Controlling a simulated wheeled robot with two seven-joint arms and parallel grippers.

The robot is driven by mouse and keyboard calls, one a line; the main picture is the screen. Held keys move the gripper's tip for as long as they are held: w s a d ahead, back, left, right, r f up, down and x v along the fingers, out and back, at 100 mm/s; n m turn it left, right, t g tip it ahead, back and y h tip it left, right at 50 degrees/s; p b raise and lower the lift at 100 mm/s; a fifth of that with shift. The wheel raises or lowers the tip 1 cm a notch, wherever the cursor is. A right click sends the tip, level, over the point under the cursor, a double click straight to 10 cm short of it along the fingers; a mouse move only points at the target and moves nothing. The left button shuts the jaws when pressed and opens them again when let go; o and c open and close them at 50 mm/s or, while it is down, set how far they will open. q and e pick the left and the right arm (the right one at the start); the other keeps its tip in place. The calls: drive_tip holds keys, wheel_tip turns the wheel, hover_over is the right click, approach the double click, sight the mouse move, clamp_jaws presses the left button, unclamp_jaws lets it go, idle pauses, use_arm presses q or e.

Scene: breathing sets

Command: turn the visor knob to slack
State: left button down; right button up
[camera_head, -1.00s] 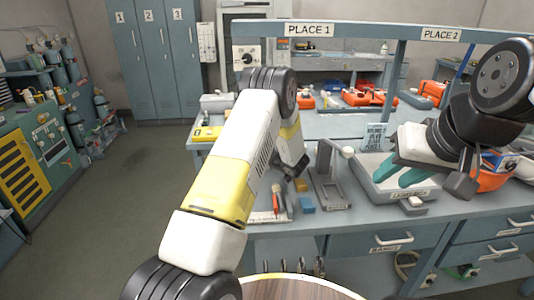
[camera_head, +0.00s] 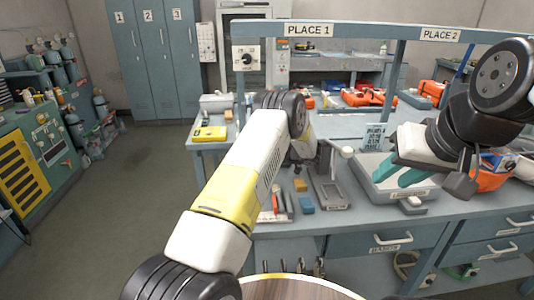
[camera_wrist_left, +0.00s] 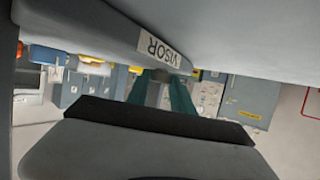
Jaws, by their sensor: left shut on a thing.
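In the left wrist view, the teal fingers of my left gripper (camera_wrist_left: 163,92) are shut on a small grey part, which I take for the visor knob (camera_wrist_left: 153,95). It is just beyond a grey bar with an upside-down VISOR label (camera_wrist_left: 160,50). The fingers hide most of it, so its turn position cannot be told. In the head view my own left forearm hides these fingers. A grey stand (camera_head: 328,188) with a label on its base is just right of my left wrist.
The bench (camera_head: 300,228) also holds a yellow block (camera_head: 300,185), a blue block (camera_head: 306,204) and tools beside my left arm. A white plate with a black dial (camera_head: 246,58) hangs at PLACE 1. An orange item (camera_head: 490,175) is behind my right gripper. Floor at left is clear.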

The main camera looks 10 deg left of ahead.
use_arm(q)
drive_tip(key=shift+r, duration=0.1)
idle(0.3)
drive_tip(key=c, duration=1.1)
unclamp_jaws()
wheel_tip(320, 180, up, 4)
drive_tip(key=shift+f, duration=0.1)
drive_tip(key=s+d, duration=0.1)
drive_tip(key=s, duration=0.4)
drive_tip(key=s+d, duration=0.2)
drive_tip(key=s, duration=0.3)
drive_tip(key=s+d+r, duration=0.1)
drive_tip(key=s, duration=0.4)
drive_tip(key=shift+s+d, duration=0.15)
drive_tip(key=shift+s, duration=0.05)
